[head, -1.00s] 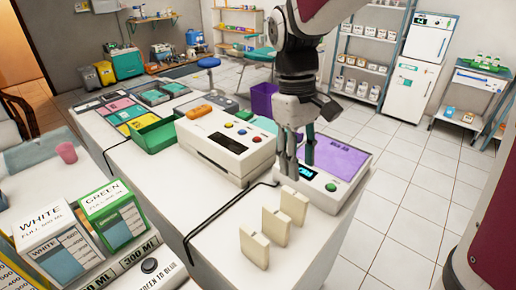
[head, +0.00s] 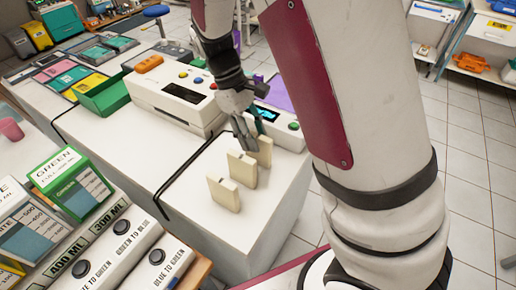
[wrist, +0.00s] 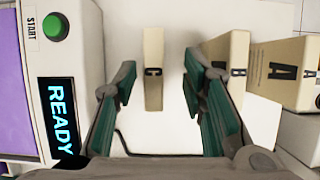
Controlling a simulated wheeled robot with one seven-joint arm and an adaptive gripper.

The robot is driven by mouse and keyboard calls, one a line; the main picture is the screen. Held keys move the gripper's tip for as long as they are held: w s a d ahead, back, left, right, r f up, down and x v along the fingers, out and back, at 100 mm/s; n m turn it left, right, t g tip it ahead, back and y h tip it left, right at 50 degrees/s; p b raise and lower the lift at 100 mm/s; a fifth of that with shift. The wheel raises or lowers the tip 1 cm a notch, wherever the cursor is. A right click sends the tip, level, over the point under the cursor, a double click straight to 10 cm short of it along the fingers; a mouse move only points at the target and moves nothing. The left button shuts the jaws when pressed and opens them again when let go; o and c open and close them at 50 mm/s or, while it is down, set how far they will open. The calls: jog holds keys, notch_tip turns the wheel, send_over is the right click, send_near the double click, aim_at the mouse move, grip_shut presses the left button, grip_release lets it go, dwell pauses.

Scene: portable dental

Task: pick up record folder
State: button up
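Several cream record folders stand upright in a row on the white counter, marked A, B and C in the wrist view. Folder C (wrist: 153,68) shows in the gap between my gripper's fingers, closer to the left finger. Folder B (wrist: 230,62) is just right of the right finger, which partly covers it, and folder A (wrist: 285,72) is farther right. My gripper (wrist: 160,75) is open with nothing held. In the head view my gripper (head: 246,136) points down at the far folder (head: 263,152), partly hiding it; the middle folder (head: 242,170) and near folder (head: 223,194) are clear of it.
A device with a READY screen (wrist: 62,115) and green START button stands left of folder C in the wrist view. A white machine (head: 170,100), a black cable (head: 185,165) and a green tray (head: 103,97) are on the counter (head: 262,205). Labelled boxes stand at lower left.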

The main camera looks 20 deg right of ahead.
aim_at(263, 150)
jog(key=shift+d+x, duration=0.1)
jog(key=shift+x, duration=1.3)
jog(key=shift+d+x, duration=0.15)
jog(key=shift+x, duration=1.25)
jog(key=shift+w, duration=0.15)
grip_shut()
